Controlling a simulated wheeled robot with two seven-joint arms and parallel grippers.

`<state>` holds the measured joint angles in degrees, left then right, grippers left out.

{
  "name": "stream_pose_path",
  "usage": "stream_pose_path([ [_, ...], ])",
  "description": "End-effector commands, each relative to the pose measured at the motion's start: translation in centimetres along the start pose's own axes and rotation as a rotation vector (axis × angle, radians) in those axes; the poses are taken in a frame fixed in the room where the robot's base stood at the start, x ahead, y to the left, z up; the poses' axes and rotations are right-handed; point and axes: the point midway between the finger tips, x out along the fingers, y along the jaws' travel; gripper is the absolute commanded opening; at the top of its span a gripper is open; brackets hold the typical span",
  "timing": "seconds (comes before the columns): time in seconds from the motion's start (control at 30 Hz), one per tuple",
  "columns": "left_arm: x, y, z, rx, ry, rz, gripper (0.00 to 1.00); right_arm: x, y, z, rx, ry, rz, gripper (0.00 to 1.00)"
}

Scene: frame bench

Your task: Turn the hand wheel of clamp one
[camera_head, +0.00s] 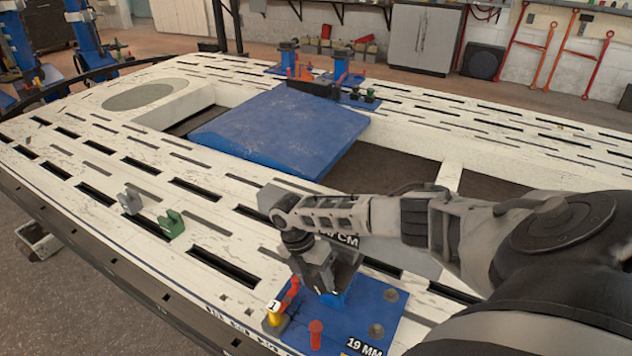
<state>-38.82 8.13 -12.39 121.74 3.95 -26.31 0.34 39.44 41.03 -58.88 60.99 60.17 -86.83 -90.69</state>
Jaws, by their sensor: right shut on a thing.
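Clamp one (362,322) is at the bottom centre of the head view, on the white slotted frame bench (100,180). It has a blue base plate, a red lever, a yellow part with a "1" label and a red pin. My right gripper (326,278) points down over the blue base, behind the red lever. It is shut on a part of the clamp. The hand wheel is not clearly visible; the gripper and wrist cover that spot. My left gripper is not in view.
A green block (171,225) and a grey block (130,201) stand on the bench left of the clamp. A large blue panel (283,130) lies across the bench opening. Other blue clamps (345,72) stand at the far side. A grey cabinet (424,38) is behind.

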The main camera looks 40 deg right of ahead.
Motion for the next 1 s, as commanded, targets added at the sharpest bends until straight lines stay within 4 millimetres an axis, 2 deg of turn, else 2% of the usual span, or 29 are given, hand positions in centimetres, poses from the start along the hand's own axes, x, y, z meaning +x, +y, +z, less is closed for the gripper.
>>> stream_pose_path([
  [0.5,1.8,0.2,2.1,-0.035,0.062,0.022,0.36,0.5,0.9,0.0,0.001,0.001,-0.343,0.31],
  [1.0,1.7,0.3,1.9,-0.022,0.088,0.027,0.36,0.1,0.7,0.0,-0.001,-0.002,-0.428,0.31],
])
